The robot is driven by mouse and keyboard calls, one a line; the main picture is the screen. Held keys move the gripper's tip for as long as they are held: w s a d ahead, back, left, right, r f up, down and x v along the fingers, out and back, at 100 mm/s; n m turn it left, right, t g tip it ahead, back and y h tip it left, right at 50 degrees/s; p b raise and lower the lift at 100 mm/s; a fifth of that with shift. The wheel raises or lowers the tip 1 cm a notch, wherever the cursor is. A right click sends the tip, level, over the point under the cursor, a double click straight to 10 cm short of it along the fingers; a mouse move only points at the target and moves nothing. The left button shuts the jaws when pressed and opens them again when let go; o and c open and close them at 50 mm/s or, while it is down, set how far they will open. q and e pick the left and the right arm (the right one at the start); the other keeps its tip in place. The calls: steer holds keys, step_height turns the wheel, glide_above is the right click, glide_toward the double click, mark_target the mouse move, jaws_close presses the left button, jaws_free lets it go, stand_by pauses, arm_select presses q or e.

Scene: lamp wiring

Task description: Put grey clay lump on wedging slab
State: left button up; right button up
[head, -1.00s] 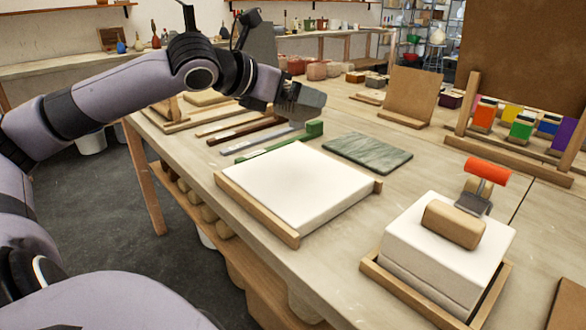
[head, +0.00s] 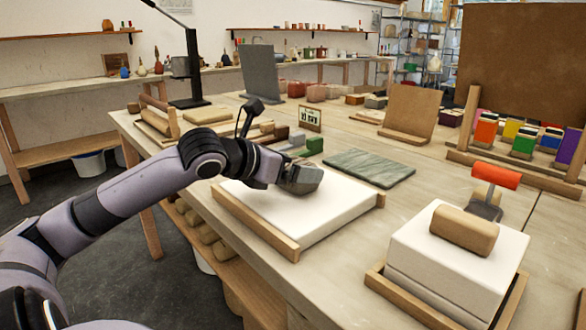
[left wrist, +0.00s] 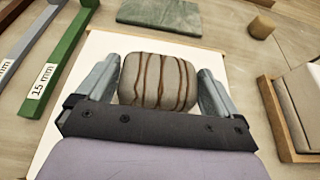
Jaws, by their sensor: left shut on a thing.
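The grey clay lump (left wrist: 158,80), streaked with dark brown lines, sits between the two fingers of my left gripper (left wrist: 159,72) in the left wrist view. My left gripper is shut on it. In the head view my left gripper (head: 302,178) is over the far part of a white slab (head: 315,215) with wooden side rails, which looks like the wedging slab. The white slab also shows beneath the lump in the left wrist view (left wrist: 100,48). The lump is low over the slab; I cannot tell whether they touch. My right gripper is not in view.
A grey-green slab (head: 370,167) lies behind the white slab. A white block (head: 440,250) with a tan lump (head: 463,230) and a red-handled tool (head: 497,176) stands at the right. A green bar (left wrist: 55,60) marked 15 mm lies to the left in the left wrist view.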

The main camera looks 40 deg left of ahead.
arm_select(q)
steer(key=shift+r, duration=0.2)
steer(key=shift+f, duration=0.15)
steer(key=o, duration=1.1)
steer(key=shift+f, duration=0.1)
steer(key=shift+s, duration=0.1)
steer(key=shift+v, duration=1.5)
steer(key=v, duration=0.9)
